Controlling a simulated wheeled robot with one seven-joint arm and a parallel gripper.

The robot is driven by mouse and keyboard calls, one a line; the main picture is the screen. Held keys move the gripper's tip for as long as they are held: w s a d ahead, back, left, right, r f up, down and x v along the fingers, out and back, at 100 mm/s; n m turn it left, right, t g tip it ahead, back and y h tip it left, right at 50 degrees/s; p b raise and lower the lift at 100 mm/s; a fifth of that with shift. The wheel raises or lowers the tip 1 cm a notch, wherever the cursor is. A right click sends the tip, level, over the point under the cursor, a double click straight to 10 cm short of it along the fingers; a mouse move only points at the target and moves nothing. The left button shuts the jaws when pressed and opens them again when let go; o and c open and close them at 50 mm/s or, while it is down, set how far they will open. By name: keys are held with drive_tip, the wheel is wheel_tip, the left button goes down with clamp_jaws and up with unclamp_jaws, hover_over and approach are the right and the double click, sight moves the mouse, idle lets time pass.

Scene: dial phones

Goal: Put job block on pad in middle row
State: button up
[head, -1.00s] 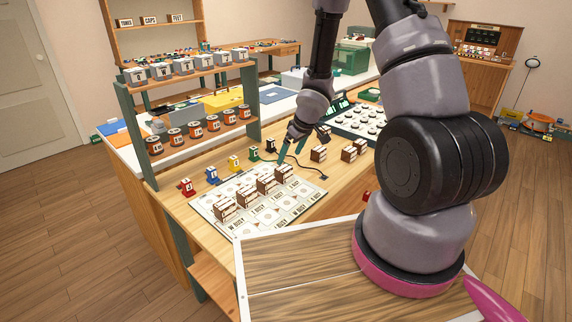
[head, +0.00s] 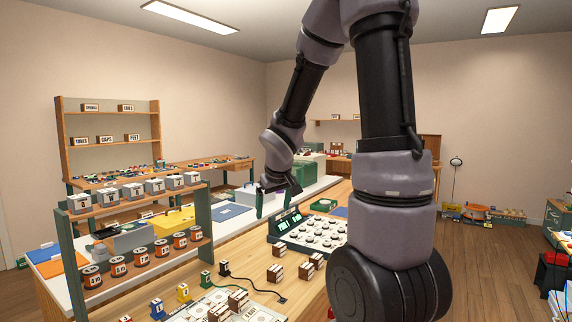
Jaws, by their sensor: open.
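My gripper (head: 274,203) is open, with its green fingers apart, held up in the air behind the console with round dials. Nothing shows between the fingers. Brown-and-white job blocks stand on the bench: one block (head: 275,273) alone, and a pair, the left one (head: 306,270) and the right one (head: 317,261), to its right. More blocks (head: 238,299) stand on the white pad sheet (head: 265,313) at the bottom edge. Most of the sheet is cut off, so its middle row cannot be made out.
Small coloured phone-like pieces, such as a green one (head: 206,280), line the sheet's back. A shelf of orange-and-black cans (head: 161,249) is on the left. A cable lies on the bench.

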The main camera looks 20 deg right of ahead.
drive_tip(key=s+a+r+m+y, duration=0.1)
drive_tip(key=s+a+r+m, duration=0.1)
drive_tip(key=s+r, duration=0.6)
drive_tip(key=s+a+r+m+t+y, duration=0.1)
drive_tip(key=s+a+r+m+y, duration=0.1)
drive_tip(key=s+r, duration=0.6)
drive_tip(key=s+m, duration=0.1)
drive_tip(key=s, duration=0.2)
drive_tip(key=shift+s+a+m, duration=0.15)
drive_tip(key=shift+s+m, duration=0.15)
